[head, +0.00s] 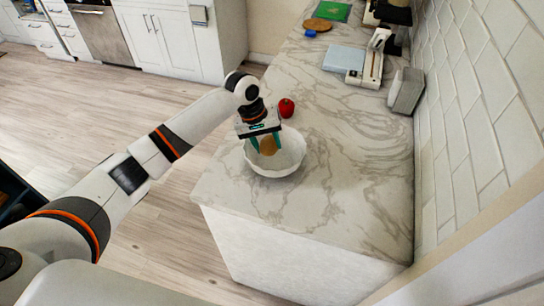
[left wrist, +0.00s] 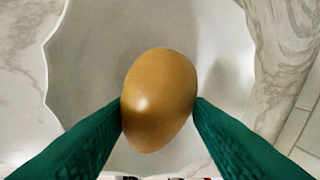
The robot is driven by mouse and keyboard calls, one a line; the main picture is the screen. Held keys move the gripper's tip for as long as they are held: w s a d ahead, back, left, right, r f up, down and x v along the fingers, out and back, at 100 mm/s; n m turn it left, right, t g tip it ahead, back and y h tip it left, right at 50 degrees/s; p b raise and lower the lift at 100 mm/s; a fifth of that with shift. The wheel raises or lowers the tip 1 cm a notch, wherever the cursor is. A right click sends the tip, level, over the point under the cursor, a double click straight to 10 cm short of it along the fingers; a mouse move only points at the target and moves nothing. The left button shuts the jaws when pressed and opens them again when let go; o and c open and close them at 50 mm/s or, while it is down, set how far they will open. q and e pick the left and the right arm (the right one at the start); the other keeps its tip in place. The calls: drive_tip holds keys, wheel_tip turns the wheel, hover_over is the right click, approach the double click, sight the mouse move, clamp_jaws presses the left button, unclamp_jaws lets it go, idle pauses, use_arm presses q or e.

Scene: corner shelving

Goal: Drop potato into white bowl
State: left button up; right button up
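The potato (head: 268,146) is brown and rounded. My left gripper (head: 267,147) is shut on it, with a green finger on each side. In the left wrist view the potato (left wrist: 159,100) sits between the two fingertips (left wrist: 159,108), over the inside of the bowl. The white bowl (head: 290,161) has a wavy rim and stands on the marble counter; the left wrist view shows its inner surface (left wrist: 90,60) behind the potato. Whether the potato touches the bowl cannot be told. My right gripper is not in view.
A red apple or tomato (head: 286,107) is on the counter (head: 340,170) just behind the bowl. Farther back are a scale-like device (head: 370,65), a grey box (head: 405,91), a blue item (head: 310,33) and a round wooden board (head: 319,25). A tiled wall (head: 475,110) bounds the right.

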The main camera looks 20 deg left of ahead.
use_arm(q)
drive_tip(key=o, duration=0.5)
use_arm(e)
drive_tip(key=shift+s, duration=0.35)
use_arm(q)
drive_tip(key=shift+r, duration=0.2)
drive_tip(key=b+v, duration=0.3)
drive_tip(key=v, duration=0.8)
drive_tip(key=shift+r, duration=0.35)
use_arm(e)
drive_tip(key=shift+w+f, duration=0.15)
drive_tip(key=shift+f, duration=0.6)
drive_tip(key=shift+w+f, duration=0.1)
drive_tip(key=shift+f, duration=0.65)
use_arm(q)
drive_tip(key=shift+s+a+f, duration=0.1)
drive_tip(key=shift+a, duration=0.05)
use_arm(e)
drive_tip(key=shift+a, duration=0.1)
